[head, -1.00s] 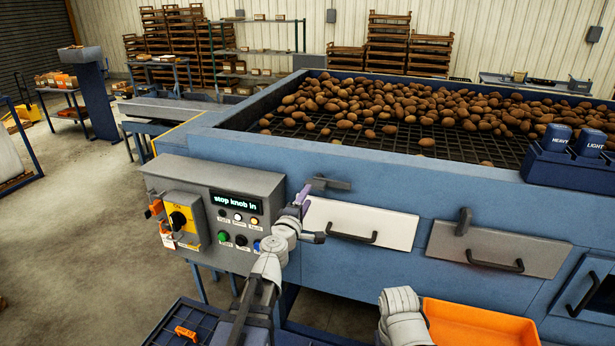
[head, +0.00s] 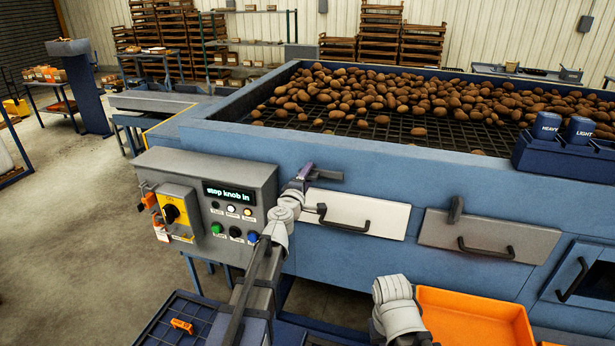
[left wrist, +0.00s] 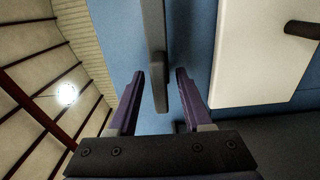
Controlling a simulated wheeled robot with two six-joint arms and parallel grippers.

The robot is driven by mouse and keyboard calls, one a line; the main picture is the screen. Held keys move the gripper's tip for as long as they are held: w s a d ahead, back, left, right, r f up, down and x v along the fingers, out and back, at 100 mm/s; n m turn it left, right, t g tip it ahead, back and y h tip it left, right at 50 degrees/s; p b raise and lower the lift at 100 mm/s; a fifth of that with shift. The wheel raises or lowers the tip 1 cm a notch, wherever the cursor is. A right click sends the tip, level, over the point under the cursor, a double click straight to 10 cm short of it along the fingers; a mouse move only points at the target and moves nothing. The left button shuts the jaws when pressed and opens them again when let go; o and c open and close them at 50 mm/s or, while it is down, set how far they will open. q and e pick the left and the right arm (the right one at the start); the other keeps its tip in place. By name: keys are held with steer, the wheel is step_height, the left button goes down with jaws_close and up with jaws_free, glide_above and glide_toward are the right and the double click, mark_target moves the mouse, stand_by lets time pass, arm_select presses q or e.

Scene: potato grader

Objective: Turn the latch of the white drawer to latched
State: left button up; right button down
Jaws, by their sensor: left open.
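The white drawer (head: 356,213) is shut in the front of the blue grader, with a black handle. Its latch (head: 329,175), a dark grey bar, lies level above the drawer's upper left part; its left end is partly hidden by my gripper. My left gripper (head: 304,174) is open at the latch's left end. In the left wrist view, the latch (left wrist: 154,60) runs down between the two purple fingers (left wrist: 160,75), with a gap on each side, and the white drawer (left wrist: 262,50) is to the right. My right gripper is not in view; only part of that arm shows.
A control box (head: 205,205) with a screen reading "stop knob in" stands left of my left gripper. A grey drawer (head: 487,243) with an upright latch (head: 456,208) is to the right. An orange tray (head: 475,318) sits low in front.

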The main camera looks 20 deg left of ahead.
arm_select(q)
jaws_close()
stand_by(1.3)
